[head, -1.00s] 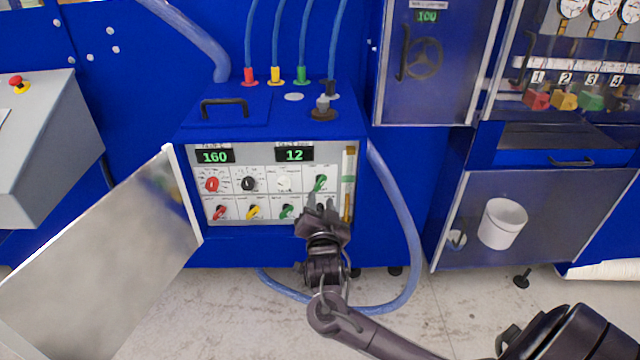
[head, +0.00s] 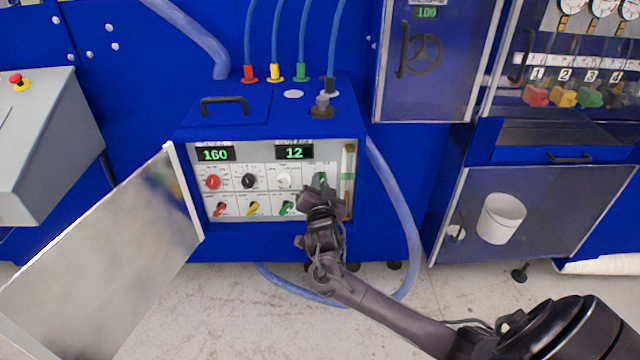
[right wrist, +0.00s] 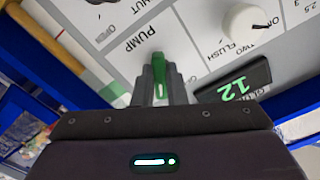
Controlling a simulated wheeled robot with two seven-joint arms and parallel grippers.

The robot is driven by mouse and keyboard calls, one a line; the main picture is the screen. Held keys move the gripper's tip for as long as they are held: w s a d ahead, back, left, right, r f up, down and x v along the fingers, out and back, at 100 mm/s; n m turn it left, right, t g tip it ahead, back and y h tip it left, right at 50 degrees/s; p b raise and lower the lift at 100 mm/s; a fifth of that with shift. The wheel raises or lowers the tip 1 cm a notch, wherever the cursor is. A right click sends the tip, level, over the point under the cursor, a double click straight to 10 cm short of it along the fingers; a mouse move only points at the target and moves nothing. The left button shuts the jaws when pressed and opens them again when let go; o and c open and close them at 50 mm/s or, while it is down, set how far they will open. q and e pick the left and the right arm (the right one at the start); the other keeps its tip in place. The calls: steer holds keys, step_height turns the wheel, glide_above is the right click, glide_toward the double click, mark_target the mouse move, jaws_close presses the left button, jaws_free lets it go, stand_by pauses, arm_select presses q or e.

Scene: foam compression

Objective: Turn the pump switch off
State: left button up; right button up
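The pump switch (head: 320,179) is a green handle at the upper right of the white control panel (head: 264,181), mostly covered by my gripper in the head view. The right wrist view shows the green handle (right wrist: 158,69) beside the "PUMP" label. My right gripper (head: 317,192) is at the switch. In the right wrist view its grey fingers (right wrist: 160,84) stand close on both sides of the handle and appear shut on it. My left gripper is out of view.
The panel's metal door (head: 110,260) stands open at the left. A white knob (head: 283,181) sits left of the switch and a glass tube (head: 348,175) right of it. Other coloured switches lie below. A blue hose (head: 400,205) hangs at the right.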

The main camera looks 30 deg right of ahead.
jaws_close()
steer(key=n+p, duration=0.5)
steer(key=n, duration=0.6)
steer(key=shift+n, duration=0.4)
stand_by(0.4)
steer(key=o, duration=0.7)
jaws_free()
steer(key=shift+c, duration=0.2)
